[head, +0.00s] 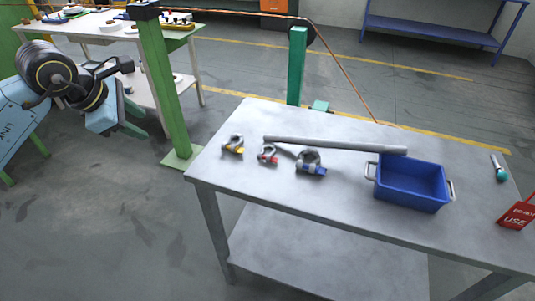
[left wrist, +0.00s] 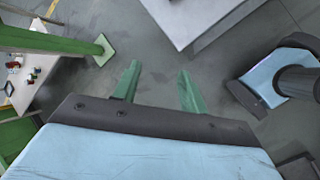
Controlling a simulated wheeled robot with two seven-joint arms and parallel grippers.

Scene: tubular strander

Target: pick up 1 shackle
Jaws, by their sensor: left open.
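Three shackles stand in a row on the left part of the grey metal table in the head view. One has a yellow pin (head: 233,145), one has a red pin (head: 268,154), and a larger one has a blue pin (head: 311,163). My left gripper (head: 140,120) is open and empty, in the air left of the green post and well away from the shackles. In the left wrist view its two green fingers (left wrist: 158,85) are apart with only floor between them. My right gripper is not in view.
The table (head: 255,195) also holds a long grey bar (head: 335,145), a blue bin (head: 412,184), a teal-handled tool (head: 501,170) and a red tag (head: 518,211). A green post (head: 160,85) stands between my left gripper and the table. A white table (head: 100,33) stands behind.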

